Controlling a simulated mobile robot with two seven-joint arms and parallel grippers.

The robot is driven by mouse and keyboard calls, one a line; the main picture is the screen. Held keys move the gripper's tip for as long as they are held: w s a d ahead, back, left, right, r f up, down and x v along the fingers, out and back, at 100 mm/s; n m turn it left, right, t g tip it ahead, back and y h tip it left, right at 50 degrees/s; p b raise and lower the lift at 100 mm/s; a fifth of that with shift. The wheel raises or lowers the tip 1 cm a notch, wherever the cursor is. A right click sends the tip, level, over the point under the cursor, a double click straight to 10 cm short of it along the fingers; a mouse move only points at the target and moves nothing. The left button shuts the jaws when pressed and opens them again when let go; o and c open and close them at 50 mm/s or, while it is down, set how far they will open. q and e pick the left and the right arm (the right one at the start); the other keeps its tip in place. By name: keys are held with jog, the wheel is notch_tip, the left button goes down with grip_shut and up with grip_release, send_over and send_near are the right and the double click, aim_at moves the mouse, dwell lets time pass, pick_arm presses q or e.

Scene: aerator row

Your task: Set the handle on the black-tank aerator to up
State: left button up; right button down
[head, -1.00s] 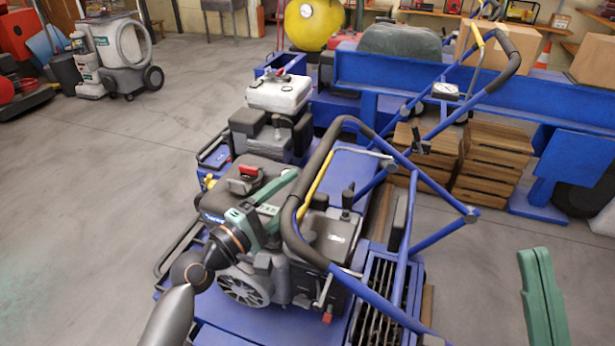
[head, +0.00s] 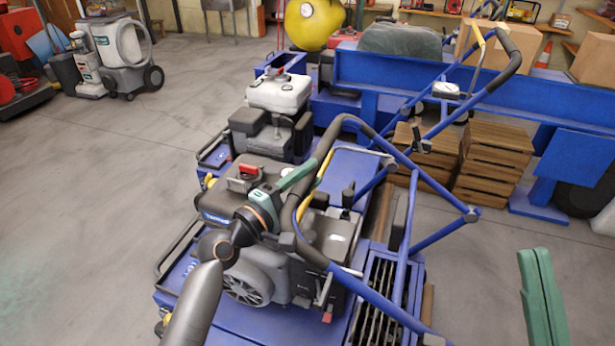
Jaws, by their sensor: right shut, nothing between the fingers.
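The black-tank aerator (head: 226,190) stands in front, with a dark tank and a red cap. Its handle is a blue tube frame with a black grip loop (head: 294,208). A yellow lever (head: 323,166) runs close along the loop. My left gripper (head: 306,171), green, reaches over the tank to the left side of the loop and the yellow lever. Its fingertips are partly hidden there, so I cannot tell whether they are open or touch anything. My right gripper (head: 534,252), green, is shut and empty at the lower right, away from the aerator.
A white-tank aerator (head: 278,93) stands just behind, its handle frame reaching to the upper right. Wooden crates (head: 497,163) and a long blue machine (head: 440,80) stand behind the handle. The floor at left (head: 110,190) is clear.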

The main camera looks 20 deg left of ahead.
pick_arm(q)
grip_shut()
dwell(1.0)
